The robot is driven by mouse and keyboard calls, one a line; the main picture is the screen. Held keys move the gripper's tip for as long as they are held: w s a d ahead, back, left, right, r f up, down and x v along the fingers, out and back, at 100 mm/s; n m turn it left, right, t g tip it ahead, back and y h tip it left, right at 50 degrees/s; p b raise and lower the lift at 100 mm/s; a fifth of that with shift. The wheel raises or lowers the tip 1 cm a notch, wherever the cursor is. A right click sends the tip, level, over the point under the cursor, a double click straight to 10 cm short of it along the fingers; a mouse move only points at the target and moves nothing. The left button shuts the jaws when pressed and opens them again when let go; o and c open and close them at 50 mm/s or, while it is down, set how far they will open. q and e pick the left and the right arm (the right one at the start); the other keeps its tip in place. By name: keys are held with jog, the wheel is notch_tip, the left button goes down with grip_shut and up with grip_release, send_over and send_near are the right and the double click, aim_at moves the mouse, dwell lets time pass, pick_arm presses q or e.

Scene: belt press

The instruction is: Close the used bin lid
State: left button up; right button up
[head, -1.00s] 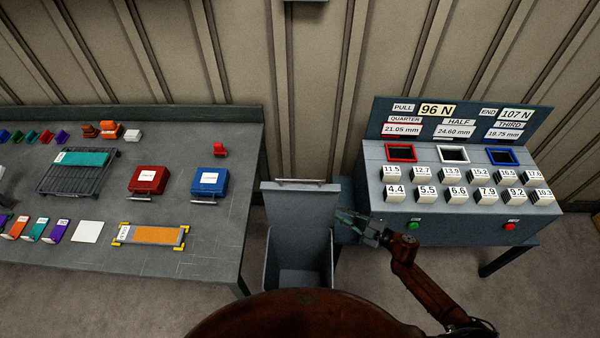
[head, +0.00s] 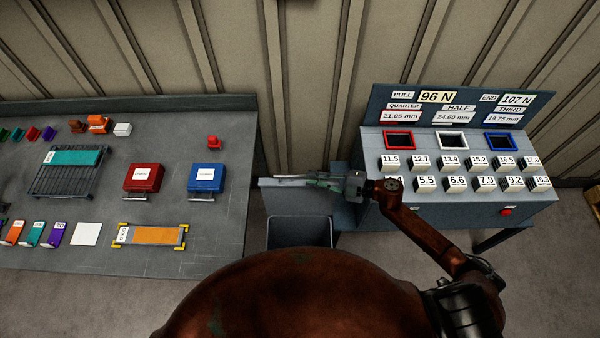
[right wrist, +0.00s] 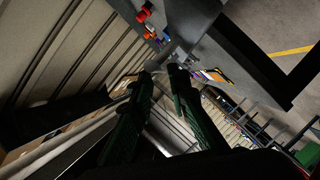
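The used bin (head: 300,231) is a grey box on the floor, between the left table and the right bench. Its grey lid (head: 285,202) stands raised at the back, leaving the opening exposed. A thin light handle (head: 290,177) runs along the lid's top edge. My right gripper (head: 312,181) is at the lid's top edge, its fingers pointing left and overlapping the right end of the handle. In the right wrist view its two green fingers (right wrist: 161,80) are apart with a gap between them; contact with the handle cannot be told. My left gripper is not in view.
The left table (head: 215,240) carries a red box (head: 143,178), a blue box (head: 206,178), a rack and small coloured parts. The right bench (head: 480,211) with numbered blocks stands close to the bin's right. A ribbed wall (head: 310,100) is behind.

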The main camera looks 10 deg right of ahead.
aim_at(300, 176)
jog(key=x, duration=0.4)
jog(key=shift+w+a+p, duration=0.15)
jog(key=shift+a+p, duration=0.15)
jog(key=shift+w+a, duration=0.2)
jog(key=shift+a, duration=0.1)
jog(key=shift+w+a+f, duration=0.1)
jog(key=shift+a, duration=0.05)
jog(key=c, duration=0.4)
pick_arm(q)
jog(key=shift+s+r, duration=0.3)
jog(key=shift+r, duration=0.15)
pick_arm(e)
grip_shut()
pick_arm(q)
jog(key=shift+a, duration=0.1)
